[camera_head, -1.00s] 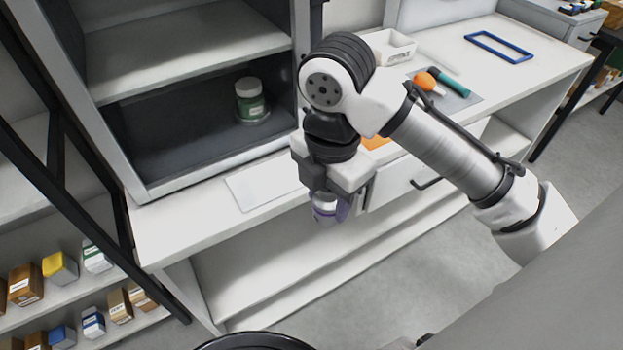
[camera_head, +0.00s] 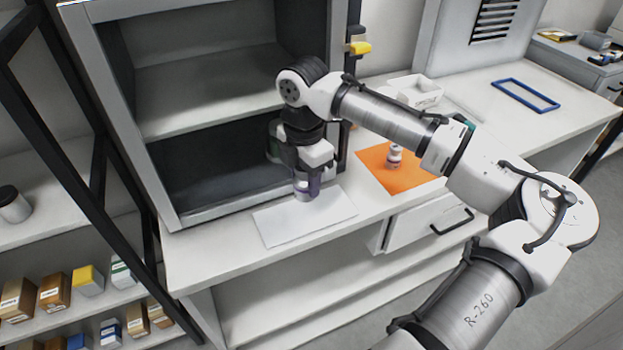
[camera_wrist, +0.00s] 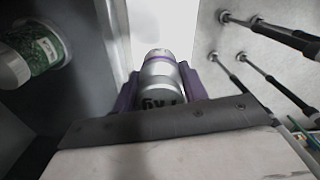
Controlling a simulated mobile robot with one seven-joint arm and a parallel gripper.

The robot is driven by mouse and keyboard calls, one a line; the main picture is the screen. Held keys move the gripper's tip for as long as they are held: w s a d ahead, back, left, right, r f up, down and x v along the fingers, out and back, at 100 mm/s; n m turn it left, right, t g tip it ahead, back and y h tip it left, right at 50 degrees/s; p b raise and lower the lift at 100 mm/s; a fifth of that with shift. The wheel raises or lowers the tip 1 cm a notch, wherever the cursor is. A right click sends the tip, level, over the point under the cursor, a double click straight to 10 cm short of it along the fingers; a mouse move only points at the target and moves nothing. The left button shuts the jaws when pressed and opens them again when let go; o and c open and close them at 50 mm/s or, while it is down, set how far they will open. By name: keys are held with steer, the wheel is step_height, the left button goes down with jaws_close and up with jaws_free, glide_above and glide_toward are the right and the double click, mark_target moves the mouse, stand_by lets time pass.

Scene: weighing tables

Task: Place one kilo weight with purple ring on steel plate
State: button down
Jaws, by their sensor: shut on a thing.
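My gripper (camera_head: 306,187) is shut on a silver weight (camera_wrist: 161,80) with a purple ring near its top, seen in the wrist view between the purple fingers. Black lettering, partly hidden, shows on its side. In the head view only a small part of the weight shows between the fingers. They are over the back part of a pale flat plate (camera_head: 300,226), which I take for the steel plate. It lies on the bench in front of the cabinet. I cannot tell whether the weight touches it.
The open cabinet (camera_head: 180,220) stands right behind the plate. A green-labelled jar (camera_wrist: 42,48) stands inside, close to my gripper. An orange mat (camera_head: 405,182) with another small weight (camera_head: 394,156) lies to the right. A white box (camera_head: 418,92) and blue frame (camera_head: 526,95) lie farther right.

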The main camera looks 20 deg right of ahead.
mark_target(306, 196)
steer(key=shift+f+p, duration=0.7)
steer(key=shift+f, duration=2)
steer(key=shift+w+f, duration=0.15)
steer(key=shift+f, duration=0.2)
steer(key=shift+f, duration=0.1)
steer(key=c, duration=0.8)
jaws_free()
steer(key=shift+f, duration=0.1)
step_height(306, 196, up, 12)
steer(key=shift+r+b, duration=0.2)
steer(key=shift+b, duration=0.8)
